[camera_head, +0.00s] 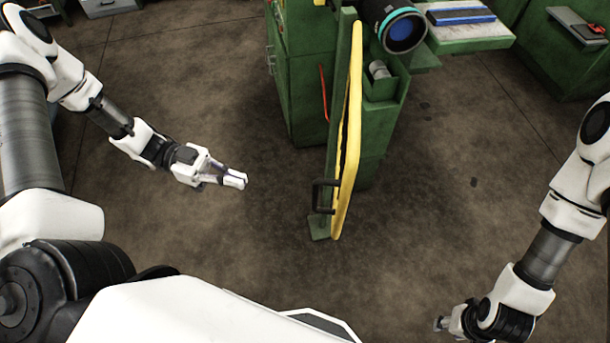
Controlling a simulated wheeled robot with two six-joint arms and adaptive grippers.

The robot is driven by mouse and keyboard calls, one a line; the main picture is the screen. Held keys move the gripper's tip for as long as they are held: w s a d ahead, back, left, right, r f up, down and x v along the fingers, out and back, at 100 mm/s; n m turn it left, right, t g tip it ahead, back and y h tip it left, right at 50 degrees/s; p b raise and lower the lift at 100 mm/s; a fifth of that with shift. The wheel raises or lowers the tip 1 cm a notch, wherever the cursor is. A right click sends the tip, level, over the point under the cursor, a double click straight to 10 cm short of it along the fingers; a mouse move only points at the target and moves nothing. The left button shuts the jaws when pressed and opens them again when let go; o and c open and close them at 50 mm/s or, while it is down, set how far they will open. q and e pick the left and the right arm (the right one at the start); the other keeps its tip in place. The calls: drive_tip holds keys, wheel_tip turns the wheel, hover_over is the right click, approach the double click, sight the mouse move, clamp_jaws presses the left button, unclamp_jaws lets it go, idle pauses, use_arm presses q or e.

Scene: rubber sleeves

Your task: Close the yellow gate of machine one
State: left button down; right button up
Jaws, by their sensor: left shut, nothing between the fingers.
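The yellow gate (347,150) is a tall yellow-edged panel seen nearly edge-on, at the front of the green machine (305,95). It has a black handle (319,196) low on its left side. My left gripper (238,180) is shut and empty, left of the handle and clearly apart from it. My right gripper (440,323) is at the bottom right, low in the picture and away from the gate. Its fingers are mostly hidden behind its own wrist.
A dark cylinder with a teal ring (400,28) sticks out beside the gate's top. A green table with a blue item (462,16) stands at the upper right. Another green cabinet (565,50) is at the far right. The floor between my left gripper and the gate is clear.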

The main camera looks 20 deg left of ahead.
use_arm(q)
drive_tip(key=w+d+r+p, duration=0.1)
drive_tip(key=w+d, duration=0.1)
drive_tip(key=d, duration=1.1)
drive_tip(key=shift+d+r, duration=0.15)
use_arm(e)
drive_tip(key=r, duration=0.1)
drive_tip(key=w+r, duration=0.1)
drive_tip(key=shift+a+r, duration=0.15)
drive_tip(key=shift+r, duration=0.25)
use_arm(q)
drive_tip(key=shift+w, duration=0.1)
